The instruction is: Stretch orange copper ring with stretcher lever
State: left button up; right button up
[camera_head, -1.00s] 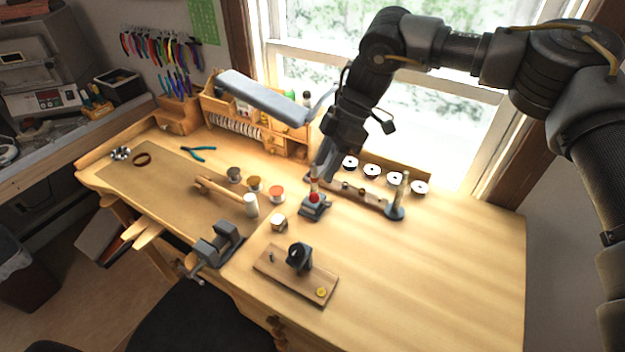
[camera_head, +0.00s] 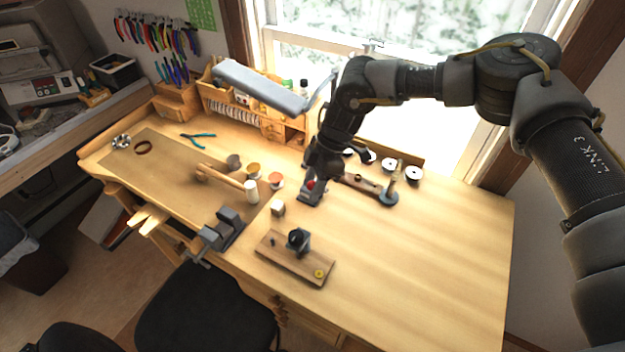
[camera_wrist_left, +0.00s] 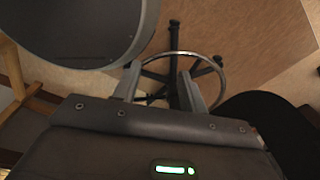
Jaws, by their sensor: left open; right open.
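A small blue-grey stand (camera_head: 309,196) with a red part stands on the bench in the head view. My right gripper (camera_head: 314,176) is open just above and behind it and hides its upper part. I cannot tell whether they touch. Right of it, a long dark bar (camera_head: 362,184) runs to an upright post on a round blue base (camera_head: 388,199). I cannot tell which of these is the stretcher lever. A reddish-brown ring (camera_head: 143,147) lies on the mat at the left; no clearly orange copper ring shows. My left gripper (camera_wrist_left: 160,90) is open and empty, above the floor.
A hammer (camera_head: 225,178), small pots (camera_head: 253,170), a vise (camera_head: 220,232) and a wooden board with a black tool (camera_head: 290,262) surround the stand. A lamp (camera_head: 262,86) hangs behind. The bench's right side (camera_head: 430,260) is clear. A chair (camera_head: 205,310) is in front.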

jog(key=shift+a+f, duration=0.1)
jog(key=shift+f, duration=0.1)
grip_shut()
